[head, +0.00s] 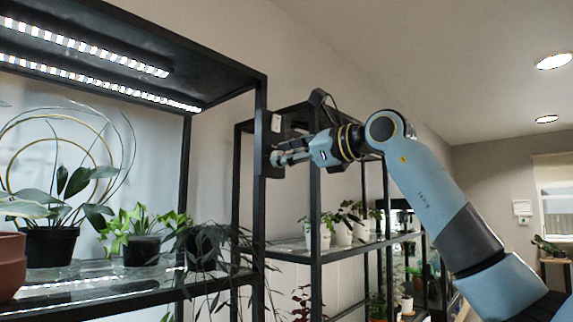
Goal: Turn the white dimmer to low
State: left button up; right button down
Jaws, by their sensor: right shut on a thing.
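My right gripper (282,158) reaches in from the right to a dark plate (266,143) on the front post of the near shelf. Its fingers are shut on a small pale knob at the plate, which I take to be the white dimmer (275,158). The fingers hide most of the dimmer, so its setting cannot be read. A small white piece (276,122) sits higher on the same plate, above the fingers. My left gripper is out of view.
Two lit light strips (100,78) hang under the near shelf's black top. Potted plants stand on its glass shelf (85,282), and a trailing plant (208,248) hangs near the post. A second black rack (316,220) with white pots stands close behind the gripper.

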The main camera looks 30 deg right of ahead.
jog(key=n+b, duration=0.2)
jog(key=n, duration=1)
jog(key=n+t+h+b, duration=0.1)
jog(key=n+b, duration=0.1)
jog(key=n, duration=1.1)
jog(key=shift+a+f+n, duration=0.1)
jog(key=shift+a+n, duration=0.05)
jog(key=shift+n, duration=0.15)
dwell(0.5)
jog(key=c, duration=1.1)
grip_release()
jog(key=shift+v, duration=6.1)
